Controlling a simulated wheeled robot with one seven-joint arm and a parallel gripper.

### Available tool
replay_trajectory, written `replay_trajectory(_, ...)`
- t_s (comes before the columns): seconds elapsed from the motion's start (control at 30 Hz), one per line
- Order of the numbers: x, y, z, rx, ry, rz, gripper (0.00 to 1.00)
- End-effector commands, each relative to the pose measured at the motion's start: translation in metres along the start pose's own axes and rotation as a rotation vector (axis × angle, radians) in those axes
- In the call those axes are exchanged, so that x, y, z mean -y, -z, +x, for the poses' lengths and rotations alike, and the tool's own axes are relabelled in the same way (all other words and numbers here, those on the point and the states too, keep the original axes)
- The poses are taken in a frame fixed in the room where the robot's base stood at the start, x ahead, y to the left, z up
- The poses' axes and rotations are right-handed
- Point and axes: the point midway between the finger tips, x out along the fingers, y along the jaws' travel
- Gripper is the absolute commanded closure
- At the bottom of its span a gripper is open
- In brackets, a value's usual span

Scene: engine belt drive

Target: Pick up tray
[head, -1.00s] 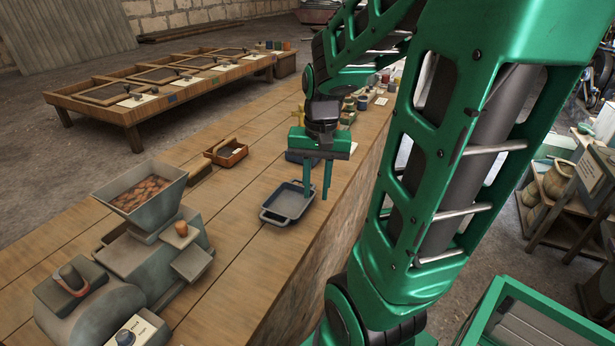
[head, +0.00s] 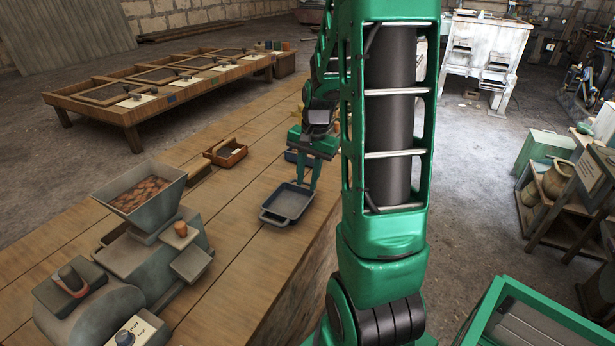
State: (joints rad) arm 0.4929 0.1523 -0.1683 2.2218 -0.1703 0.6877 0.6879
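A blue-grey shallow tray (head: 280,216) with raised sides and a handle at its near end sits on the wooden bench, close to the bench's right edge. My gripper (head: 307,183) is above the tray's far end, pointing down. Its two green fingers look apart, with a narrow gap seen between them. The fingertips overlap the tray's far rim in the picture; I cannot tell whether they touch it. The tray looks empty and lies flat.
A grey machine (head: 130,255) with a hopper of brown pieces stands on the bench at left. A small wooden box (head: 226,155) lies beyond the tray to the left. A blue item (head: 291,156) is partly hidden behind my gripper. Bare bench lies left of the tray.

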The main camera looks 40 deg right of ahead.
Motion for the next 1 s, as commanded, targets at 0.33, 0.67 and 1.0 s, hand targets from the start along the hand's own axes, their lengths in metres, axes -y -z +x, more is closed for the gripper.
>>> replay_trajectory(0.33, -0.001, -0.001, 0.049, 0.005, -0.004, -0.001, 0.76)
replay_trajectory(0.67, -0.001, -0.001, 0.094, 0.003, -0.003, -0.001, 0.76)
replay_trajectory(1.0, 0.000, -0.001, 0.105, 0.001, -0.001, -0.002, 0.76)
